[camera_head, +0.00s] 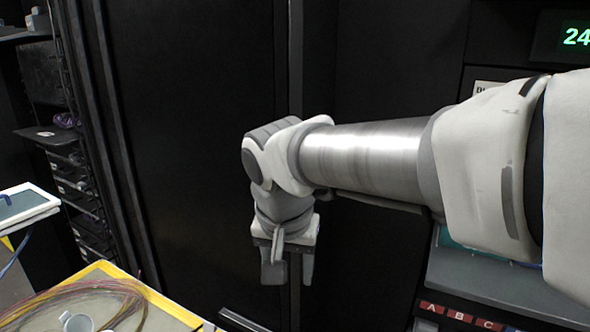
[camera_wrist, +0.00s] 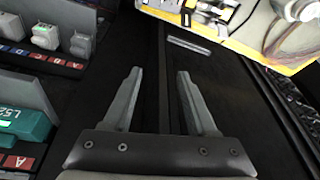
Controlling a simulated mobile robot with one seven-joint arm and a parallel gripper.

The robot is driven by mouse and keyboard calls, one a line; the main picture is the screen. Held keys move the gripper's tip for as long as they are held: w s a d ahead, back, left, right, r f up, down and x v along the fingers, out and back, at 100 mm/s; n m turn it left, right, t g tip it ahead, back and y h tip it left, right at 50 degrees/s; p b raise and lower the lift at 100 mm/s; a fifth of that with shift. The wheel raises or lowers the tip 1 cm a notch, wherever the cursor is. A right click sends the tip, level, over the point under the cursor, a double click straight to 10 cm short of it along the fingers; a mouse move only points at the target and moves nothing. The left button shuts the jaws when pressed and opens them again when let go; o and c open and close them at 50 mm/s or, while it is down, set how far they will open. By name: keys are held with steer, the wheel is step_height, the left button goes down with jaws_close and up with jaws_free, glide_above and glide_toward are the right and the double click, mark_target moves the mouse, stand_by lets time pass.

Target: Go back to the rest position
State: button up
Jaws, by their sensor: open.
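My gripper (camera_head: 288,272) hangs pointing down in the head view, in front of a dark cabinet front. My arm reaches in from the right side of that view, with a bare metal forearm section. In the wrist view, the two grey fingers of my gripper (camera_wrist: 158,95) stand apart with nothing between them. The gripper touches nothing that I can see.
A yellow-edged tray (camera_head: 160,300) with coiled fibres lies at lower left; it also shows in the wrist view (camera_wrist: 240,48). A console with red lettered labels (camera_head: 458,315) is at lower right. A shelf rack (camera_head: 75,180) stands at far left. Dark panels (camera_head: 200,130) are behind my arm.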

steer(key=s+d+r+n+t+p, duration=0.1)
steer(key=s+d+n+t+p, duration=0.1)
steer(key=s+d, duration=0.9)
steer(key=d+p, duration=0.1)
steer(key=d, duration=0.3)
steer(key=shift+s+d+r, duration=0.15)
steer(key=shift+s+d, duration=0.05)
steer(key=shift+a, duration=0.1)
